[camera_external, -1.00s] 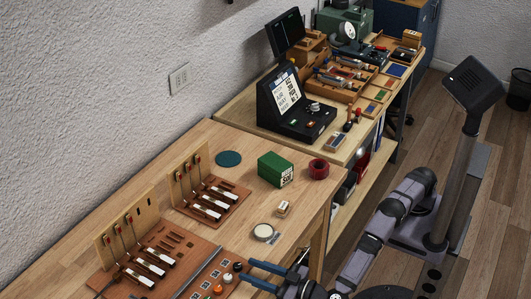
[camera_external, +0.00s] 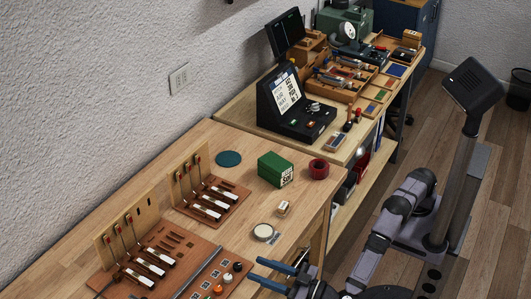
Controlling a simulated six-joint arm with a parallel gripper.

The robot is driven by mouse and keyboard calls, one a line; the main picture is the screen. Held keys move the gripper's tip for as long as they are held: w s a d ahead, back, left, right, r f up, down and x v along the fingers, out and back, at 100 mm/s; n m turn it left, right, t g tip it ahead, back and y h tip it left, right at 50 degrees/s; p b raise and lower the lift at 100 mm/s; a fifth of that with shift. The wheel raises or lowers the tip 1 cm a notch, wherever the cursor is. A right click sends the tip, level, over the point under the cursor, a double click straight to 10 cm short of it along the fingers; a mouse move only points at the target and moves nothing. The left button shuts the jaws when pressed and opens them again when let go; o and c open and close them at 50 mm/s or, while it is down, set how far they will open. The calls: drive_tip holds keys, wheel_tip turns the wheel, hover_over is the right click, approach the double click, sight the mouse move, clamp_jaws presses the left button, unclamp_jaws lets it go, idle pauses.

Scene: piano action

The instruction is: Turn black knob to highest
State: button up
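A brown wooden panel (camera_external: 187,284) at the bottom edge of the view carries a row of small knobs. A dark, black-looking knob (camera_external: 238,266) is at the upper right end of the row; its setting is too small to read. An orange knob (camera_external: 218,289) sits lower in the row. My gripper (camera_external: 255,269) has two blue fingers, spread apart with nothing visible between them. The fingertips point left towards the dark knob, with a small gap beside it in the picture. Their height above the panel is hard to tell.
Piano-action models (camera_external: 145,262) stand to the left on the table. A round tin (camera_external: 263,232), a green box (camera_external: 275,169) and a red roll (camera_external: 319,169) are farther back. A black console (camera_external: 292,112) sits on the rear bench. Bare tabletop lies behind the panel.

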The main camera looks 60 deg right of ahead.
drive_tip(key=w+a+r+n+g+y+p, duration=0.1)
drive_tip(key=w+a+r+n+g+y, duration=0.15)
drive_tip(key=r+n+y, duration=0.6)
drive_tip(key=w+a+r+n+g+y+p, duration=0.1)
drive_tip(key=w+r+n+g+y, duration=0.25)
drive_tip(key=n, duration=0.75)
drive_tip(key=a+r+n+g+y+p, duration=0.1)
drive_tip(key=a+r+n+g+y, duration=0.1)
drive_tip(key=r+n+y, duration=0.7)
drive_tip(key=n+g+h+p, duration=0.3)
drive_tip(key=n+g+h, duration=0.8)
drive_tip(key=n, duration=1.4)
approach(239, 258)
drive_tip(key=shift+w+a+f+m+g+y, duration=0.3)
drive_tip(key=shift+a+f+g+y, duration=0.1)
drive_tip(key=shift+f+g, duration=0.2)
drive_tip(key=shift+p+x, duration=0.7)
drive_tip(key=shift+x, duration=3)
clamp_jaws()
